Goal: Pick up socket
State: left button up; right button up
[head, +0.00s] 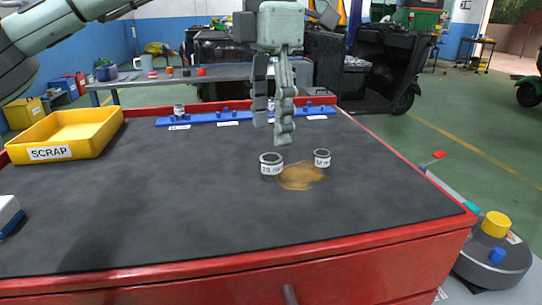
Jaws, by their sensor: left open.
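A larger socket (271,164) with a white label stands upright on the dark mat of the red bench. A smaller labelled socket (322,158) stands to its right. A third socket (179,111) is at the blue rail (205,118) along the back. My left gripper (273,128) points down above and slightly behind the larger socket in the picture, open and with nothing between its fingers. I cannot tell the exact height of its tips over the mat. My right gripper is not in view.
A brown stain (300,177) lies beside the two sockets. A yellow SCRAP tray (65,136) is at the left. A white and blue object (9,215) is cut off at the left edge. The middle and front of the mat (180,210) are clear.

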aim_at(270, 158)
pick_arm(q)
jog(key=shift+s+f, duration=0.25)
jog(key=shift+f, duration=0.65)
notch_tip(270, 158, down, 5)
jog(key=shift+w+a+f, duration=0.1)
grip_shut()
jog(key=shift+r, duration=0.2)
